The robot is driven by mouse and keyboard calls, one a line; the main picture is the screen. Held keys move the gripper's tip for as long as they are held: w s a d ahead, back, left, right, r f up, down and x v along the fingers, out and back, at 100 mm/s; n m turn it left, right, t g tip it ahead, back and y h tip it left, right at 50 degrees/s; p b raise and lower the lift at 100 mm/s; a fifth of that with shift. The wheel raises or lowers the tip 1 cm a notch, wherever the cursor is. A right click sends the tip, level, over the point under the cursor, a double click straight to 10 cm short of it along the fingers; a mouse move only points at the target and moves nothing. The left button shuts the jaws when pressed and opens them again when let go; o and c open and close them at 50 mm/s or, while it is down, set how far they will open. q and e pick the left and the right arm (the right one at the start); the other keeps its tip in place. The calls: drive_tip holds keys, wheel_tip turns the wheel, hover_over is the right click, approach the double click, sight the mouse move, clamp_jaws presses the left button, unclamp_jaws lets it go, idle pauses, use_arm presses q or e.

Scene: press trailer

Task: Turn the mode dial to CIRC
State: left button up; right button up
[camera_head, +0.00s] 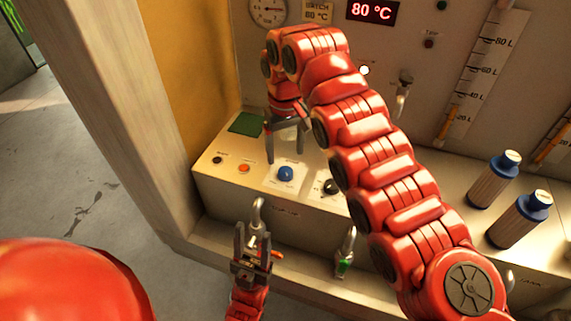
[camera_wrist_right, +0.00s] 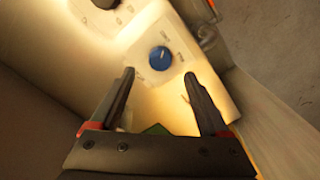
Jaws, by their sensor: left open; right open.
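The blue dial (camera_head: 285,174), which I take for the mode dial, sits on a white plate on the sloped console. It also shows in the right wrist view (camera_wrist_right: 160,60), with a light mark pointing toward the upper right. Its surrounding labels are too small to read. My right gripper (camera_head: 286,153) is open and hangs over the console just behind the dial. In the wrist view the dial lies beyond and between the fingertips (camera_wrist_right: 159,75), apparently untouched. My left gripper (camera_head: 251,234) is open below the console's front, near a metal hook-like fitting (camera_head: 258,214).
A black knob (camera_head: 330,187) is right of the dial, partly behind my right arm. An orange button (camera_head: 244,168) and a dark button (camera_head: 217,160) are left. A green pad (camera_head: 245,124) lies behind. Blue-capped bottles (camera_head: 494,180) stand right. A display (camera_head: 373,11) reads 80 °C.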

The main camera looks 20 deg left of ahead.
wheel_tip(320, 180, up, 5)
drive_tip(key=p, duration=0.1)
wheel_tip(320, 180, up, 6)
drive_tip(key=p, duration=0.6)
hover_over(284, 171)
drive_tip(key=shift+w+d+r, duration=0.1)
drive_tip(key=shift+d+r, duration=0.05)
